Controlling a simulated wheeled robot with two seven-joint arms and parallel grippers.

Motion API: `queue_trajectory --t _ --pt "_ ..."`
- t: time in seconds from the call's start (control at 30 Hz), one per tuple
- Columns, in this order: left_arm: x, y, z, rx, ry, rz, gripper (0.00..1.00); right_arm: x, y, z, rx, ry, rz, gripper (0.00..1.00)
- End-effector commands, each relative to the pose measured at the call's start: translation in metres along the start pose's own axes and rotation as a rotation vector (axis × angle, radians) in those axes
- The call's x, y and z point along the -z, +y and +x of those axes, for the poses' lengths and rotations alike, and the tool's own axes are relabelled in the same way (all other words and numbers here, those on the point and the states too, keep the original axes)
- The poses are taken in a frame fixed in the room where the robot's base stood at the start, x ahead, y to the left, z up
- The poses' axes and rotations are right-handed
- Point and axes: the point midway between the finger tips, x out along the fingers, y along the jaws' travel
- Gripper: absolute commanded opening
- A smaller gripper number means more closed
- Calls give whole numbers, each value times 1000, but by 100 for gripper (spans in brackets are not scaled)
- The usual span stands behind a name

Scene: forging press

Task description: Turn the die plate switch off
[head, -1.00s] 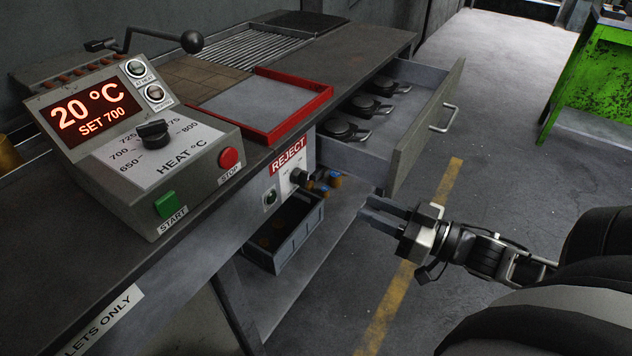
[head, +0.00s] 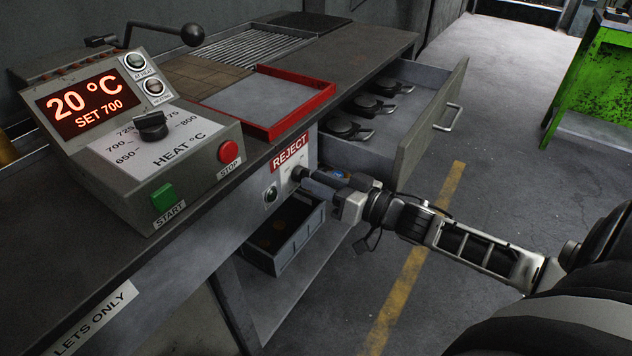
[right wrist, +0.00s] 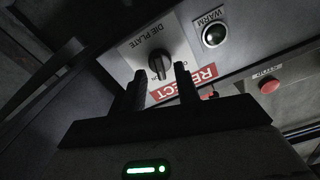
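The die plate switch is a black rotary knob (right wrist: 157,66) on a white plate marked DIE PLATE (right wrist: 178,48) in the right wrist view. In the head view the knob (head: 298,172) is mostly hidden by my right gripper (head: 305,180). In the right wrist view the gripper (right wrist: 160,80) is open, one finger to each side of the knob, with the tips close to it. I cannot tell whether they touch it. My left gripper is not in view.
A red REJECT label (head: 289,153) and a red-rimmed tray (head: 305,117) are above the switch. An open drawer (head: 425,128) juts out just behind my right gripper. A grey bin (head: 287,245) sits below. The heat control box (head: 145,150) stands at left.

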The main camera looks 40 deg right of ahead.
Motion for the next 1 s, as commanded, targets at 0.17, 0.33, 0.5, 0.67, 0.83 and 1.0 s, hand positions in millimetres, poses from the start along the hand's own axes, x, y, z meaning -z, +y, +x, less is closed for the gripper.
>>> queue_trajectory --t 0.17,0.33,0.5,0.67,0.83,1.0 --pt "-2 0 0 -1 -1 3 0 0 0 12 1 1 -1 32" --pt "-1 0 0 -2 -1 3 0 0 0 13 0 -1 -1 32" --pt "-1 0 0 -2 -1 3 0 0 0 13 0 0 0 18" --pt "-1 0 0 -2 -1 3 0 0 0 12 1 0 0 0" --pt "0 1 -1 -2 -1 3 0 0 -1 12 1 0 -6 0" --pt "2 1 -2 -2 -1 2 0 1 -1 12 0 0 -46 0"
